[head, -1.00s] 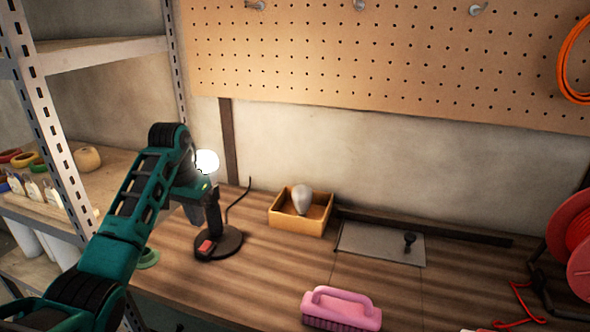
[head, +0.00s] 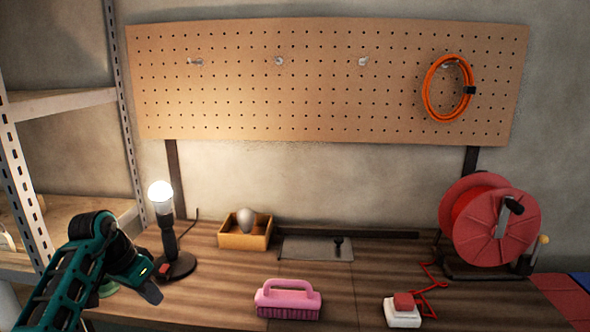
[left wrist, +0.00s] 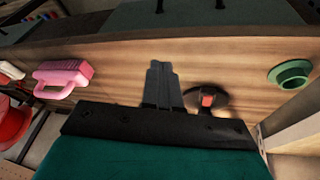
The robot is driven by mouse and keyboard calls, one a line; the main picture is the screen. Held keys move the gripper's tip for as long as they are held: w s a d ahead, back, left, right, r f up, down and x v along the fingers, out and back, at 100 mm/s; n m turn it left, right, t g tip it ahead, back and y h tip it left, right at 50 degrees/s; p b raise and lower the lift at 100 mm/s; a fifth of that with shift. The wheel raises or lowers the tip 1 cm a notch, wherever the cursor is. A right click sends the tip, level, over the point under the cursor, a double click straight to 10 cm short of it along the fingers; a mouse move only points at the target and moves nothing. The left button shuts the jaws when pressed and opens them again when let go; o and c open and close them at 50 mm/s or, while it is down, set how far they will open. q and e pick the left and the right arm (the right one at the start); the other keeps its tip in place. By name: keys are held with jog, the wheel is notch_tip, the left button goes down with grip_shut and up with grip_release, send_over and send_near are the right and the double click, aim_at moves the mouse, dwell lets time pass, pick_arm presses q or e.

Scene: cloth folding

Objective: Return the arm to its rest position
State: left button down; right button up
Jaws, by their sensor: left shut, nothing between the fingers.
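My left gripper (head: 150,291) is at the lower left in the head view, over the left end of the workbench, in front of the lamp. Its fingers are together with nothing between them; they also show in the left wrist view (left wrist: 163,75). The lamp (head: 170,240) stands upright on a round dark base with a red switch, and its bulb (head: 160,193) is lit. The gripper is apart from the lamp. The lamp's base also shows in the left wrist view (left wrist: 222,100). My right gripper is not in view.
A pink brush (head: 288,300) lies at the bench front. A yellow box (head: 245,240) holds a grey bulb. A red cable reel (head: 490,222) and a red-and-white switch box (head: 402,312) are at right. A green round object (left wrist: 290,74) lies left of the lamp. A metal shelf (head: 75,102) stands at left.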

pick_arm(q)
jog(key=d+f+m+t+h, duration=0.1)
jog(key=d+f+m+h, duration=0.35)
jog(key=d, duration=0.35)
jog(key=s+d+r+m+t+h, duration=0.35)
jog(key=s+d+t+h, duration=0.35)
jog(key=d, duration=0.3)
jog(key=s+a+f+n+y, duration=0.3)
jog(key=s+f+n+y, duration=0.2)
jog(key=s+f, duration=0.3)
jog(key=s+a+f+n+y, duration=0.3)
jog(key=s+f+n+y, duration=0.2)
jog(key=s, duration=0.5)
notch_tip(320, 180, down, 4)
jog(key=shift+r+y, duration=0.1)
jog(key=shift+y, duration=0.85)
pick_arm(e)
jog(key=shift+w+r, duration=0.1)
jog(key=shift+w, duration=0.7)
pick_arm(q)
jog(key=shift+a, duration=0.1)
